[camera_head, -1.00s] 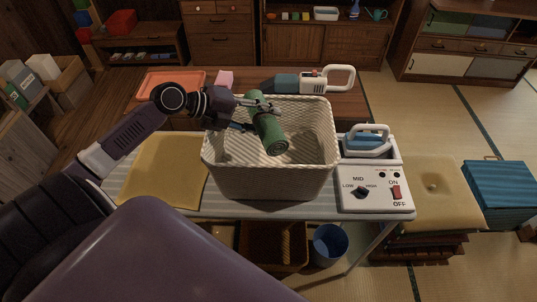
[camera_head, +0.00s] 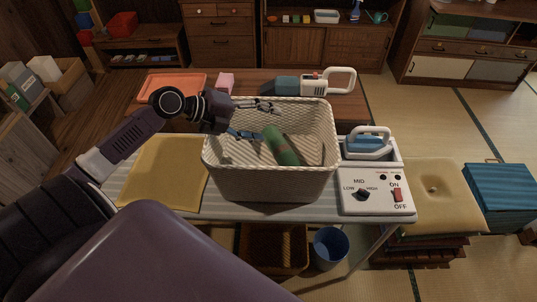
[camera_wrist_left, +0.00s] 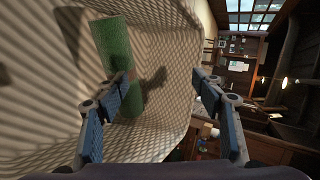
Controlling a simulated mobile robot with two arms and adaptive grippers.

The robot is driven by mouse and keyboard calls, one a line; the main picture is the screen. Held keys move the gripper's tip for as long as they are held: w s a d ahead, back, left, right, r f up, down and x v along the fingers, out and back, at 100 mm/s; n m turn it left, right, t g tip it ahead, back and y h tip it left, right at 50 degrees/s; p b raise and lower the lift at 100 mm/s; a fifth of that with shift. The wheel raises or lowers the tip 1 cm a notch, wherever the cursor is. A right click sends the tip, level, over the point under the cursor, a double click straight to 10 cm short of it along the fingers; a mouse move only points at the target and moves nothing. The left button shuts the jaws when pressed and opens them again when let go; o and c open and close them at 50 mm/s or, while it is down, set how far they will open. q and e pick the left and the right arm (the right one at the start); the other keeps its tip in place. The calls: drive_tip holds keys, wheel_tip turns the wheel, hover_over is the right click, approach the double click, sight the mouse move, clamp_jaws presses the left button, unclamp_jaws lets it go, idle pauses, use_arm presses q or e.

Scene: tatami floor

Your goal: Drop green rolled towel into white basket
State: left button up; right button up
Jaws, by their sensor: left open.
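The green rolled towel (camera_head: 281,147) is inside the white basket (camera_head: 270,184), tilted and apart from my fingers in the head view. Its lower end is hidden behind the basket's front wall. My left gripper (camera_head: 258,120) is open and empty above the basket's left side. In the left wrist view, the green rolled towel (camera_wrist_left: 117,62) shows beyond the left finger, against the pale woven basket wall (camera_wrist_left: 165,75). The open left gripper (camera_wrist_left: 160,88) has a clear gap between its blue-padded fingertips. My right gripper is not in view.
The basket stands on a striped board. A yellow cloth (camera_head: 163,174) lies to its left. A blue-and-white iron (camera_head: 368,142) and a control box (camera_head: 374,190) are to its right. A handheld vacuum (camera_head: 312,82) and an orange tray (camera_head: 172,86) sit behind.

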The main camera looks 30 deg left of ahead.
use_arm(q)
drive_tip(key=v, duration=1.1)
drive_tip(key=shift+s, duration=0.15)
drive_tip(key=shift+a, duration=0.1)
